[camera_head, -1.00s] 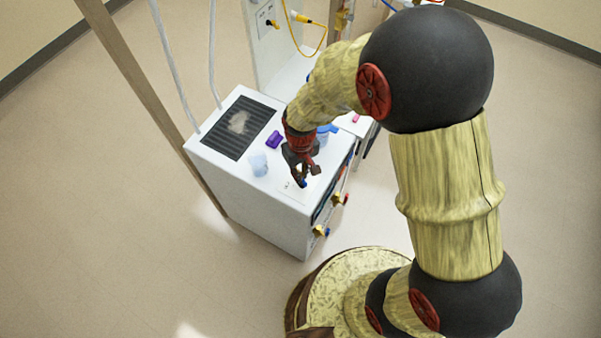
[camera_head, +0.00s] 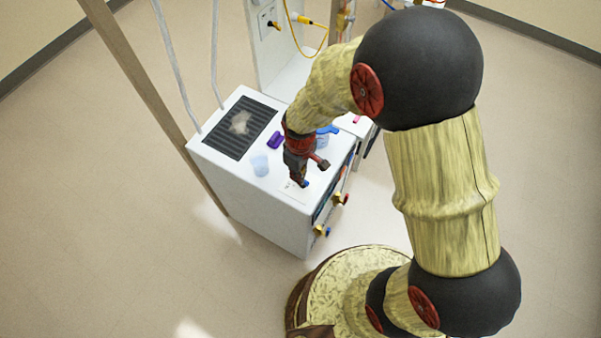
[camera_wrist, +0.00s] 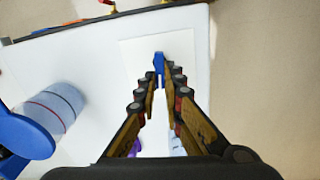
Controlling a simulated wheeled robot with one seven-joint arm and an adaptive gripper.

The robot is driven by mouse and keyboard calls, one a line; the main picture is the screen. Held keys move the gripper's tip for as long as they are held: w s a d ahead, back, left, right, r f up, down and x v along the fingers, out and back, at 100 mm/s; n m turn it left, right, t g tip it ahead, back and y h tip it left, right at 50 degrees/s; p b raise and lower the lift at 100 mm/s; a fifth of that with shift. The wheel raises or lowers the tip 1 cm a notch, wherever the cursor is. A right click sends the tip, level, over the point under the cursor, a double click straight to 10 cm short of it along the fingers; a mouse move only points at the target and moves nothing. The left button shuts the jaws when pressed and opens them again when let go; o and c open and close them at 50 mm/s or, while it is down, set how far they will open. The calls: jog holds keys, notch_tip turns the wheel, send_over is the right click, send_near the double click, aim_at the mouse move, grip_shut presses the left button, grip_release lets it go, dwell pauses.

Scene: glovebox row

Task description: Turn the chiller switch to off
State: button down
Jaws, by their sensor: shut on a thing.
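The chiller is a white box (camera_head: 262,205) with a dark grille on top, and my gripper (camera_head: 301,182) points down at the near part of its top. A small blue switch handle (camera_wrist: 159,66) stands on a pale plate (camera_wrist: 185,45) there. In the wrist view my gripper's fingertips (camera_wrist: 161,76) are close together, one on each side of the blue handle, and shut on it. In the head view the handle is mostly hidden by the fingers. I cannot read any switch position marks.
A translucent bluish cup (camera_head: 260,166), a purple object (camera_head: 276,140) and a blue object (camera_head: 328,129) sit on the chiller top near my gripper. Brass fittings (camera_head: 339,198) stick out from the front. A wooden post (camera_head: 140,85) stands at the left.

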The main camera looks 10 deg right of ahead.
jog(key=shift+n, duration=0.6)
jog(key=c, duration=1.9)
grip_release()
jog(key=shift+r, duration=0.1)
notch_tip(320, 180, up, 12)
jog(key=shift+f, duration=0.1)
